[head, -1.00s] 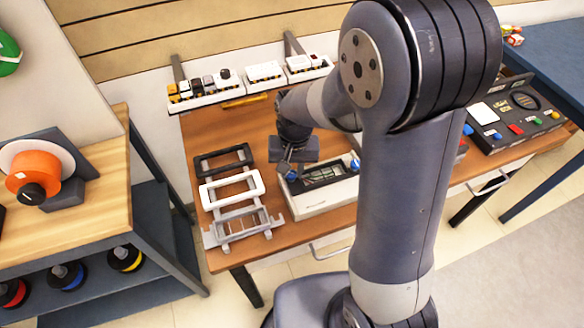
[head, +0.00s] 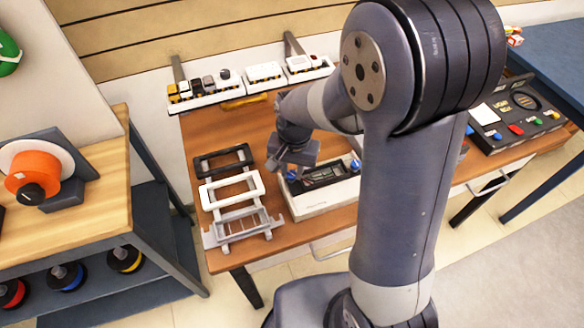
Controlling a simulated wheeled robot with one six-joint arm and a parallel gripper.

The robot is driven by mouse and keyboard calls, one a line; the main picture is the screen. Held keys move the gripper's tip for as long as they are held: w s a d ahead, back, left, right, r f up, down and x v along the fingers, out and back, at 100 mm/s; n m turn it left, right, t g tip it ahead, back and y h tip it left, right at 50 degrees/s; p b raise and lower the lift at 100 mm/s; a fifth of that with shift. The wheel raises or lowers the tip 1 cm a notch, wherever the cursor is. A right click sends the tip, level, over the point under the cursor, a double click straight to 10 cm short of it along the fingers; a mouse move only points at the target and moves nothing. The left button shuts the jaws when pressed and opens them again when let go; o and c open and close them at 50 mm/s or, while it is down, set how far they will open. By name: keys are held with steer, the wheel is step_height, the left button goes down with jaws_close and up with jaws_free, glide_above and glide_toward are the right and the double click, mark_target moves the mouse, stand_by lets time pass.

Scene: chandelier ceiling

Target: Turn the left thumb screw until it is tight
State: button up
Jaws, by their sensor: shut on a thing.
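A white box-like device (head: 320,203) with a dark framed window on top (head: 330,174) sits on the wooden workbench. My gripper (head: 285,173) is over the device's left end, pointing down, and is shut on the left thumb screw, which is mostly hidden by the fingers. A small blue knob (head: 355,165) shows at the device's right end, partly cut off by my arm. How far the left screw is turned cannot be seen.
A rack of black, white and grey frames (head: 232,190) stands close to the left of my gripper. A shelf of small parts (head: 205,98) runs along the back. A dark control panel (head: 515,115) lies at the right. Bare wood (head: 232,130) shows behind the rack.

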mark_target(294, 174)
steer(key=o, duration=1)
steer(key=shift+r, duration=0.1)
step_height(294, 174, up, 11)
steer(key=shift+d, duration=0.2)
steer(key=shift+f, duration=0.2)
steer(key=f, duration=1)
steer(key=shift+a+f, duration=0.2)
steer(key=shift+f, duration=0.2)
